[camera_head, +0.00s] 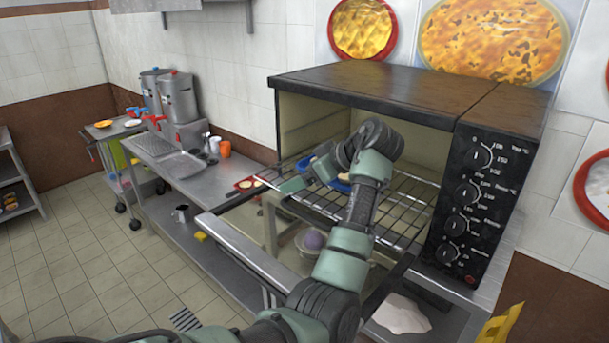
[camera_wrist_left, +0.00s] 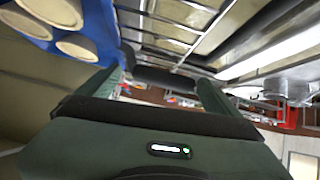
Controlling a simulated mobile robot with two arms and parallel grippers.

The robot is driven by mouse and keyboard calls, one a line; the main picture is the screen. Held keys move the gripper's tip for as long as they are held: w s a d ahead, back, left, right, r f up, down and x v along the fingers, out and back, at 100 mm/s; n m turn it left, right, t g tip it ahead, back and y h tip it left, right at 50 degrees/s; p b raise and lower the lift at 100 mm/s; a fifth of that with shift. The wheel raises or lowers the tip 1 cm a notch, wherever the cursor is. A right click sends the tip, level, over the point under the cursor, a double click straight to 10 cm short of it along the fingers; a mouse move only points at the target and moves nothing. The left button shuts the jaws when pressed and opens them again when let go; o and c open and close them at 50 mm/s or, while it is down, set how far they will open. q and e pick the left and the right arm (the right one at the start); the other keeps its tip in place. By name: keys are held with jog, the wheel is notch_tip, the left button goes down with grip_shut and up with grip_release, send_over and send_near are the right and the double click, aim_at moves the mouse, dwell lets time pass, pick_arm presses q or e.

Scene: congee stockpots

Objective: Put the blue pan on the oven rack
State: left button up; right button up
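The blue pan (camera_head: 341,186) is on the oven rack (camera_head: 402,205) inside the open oven, partly hidden by my left arm. In the left wrist view the pan (camera_wrist_left: 38,28) is at the upper left and holds several pale round pieces. My left gripper (camera_head: 304,178) is at the left front of the rack, close beside the pan. In the left wrist view its fingers (camera_wrist_left: 162,82) stand apart, with the pan outside them. A dark shape shows between the fingers; I cannot tell what it is. My right gripper is not in view.
The oven's control panel (camera_head: 478,205) with several knobs stands right of the opening. The lowered oven door (camera_head: 250,255) extends in front. The tiled floor (camera_head: 100,260) is mostly clear.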

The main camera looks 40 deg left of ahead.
pick_arm(q)
jog(key=shift+d+r+b, duration=0.15)
jog(key=shift+d+b, duration=0.15)
jog(key=b+v, duration=0.3)
jog(key=v, duration=0.3)
jog(key=shift+w+d, duration=0.1)
jog(key=shift+d, duration=0.15)
jog(key=shift+d+r, duration=0.2)
jog(key=shift+r, duration=0.2)
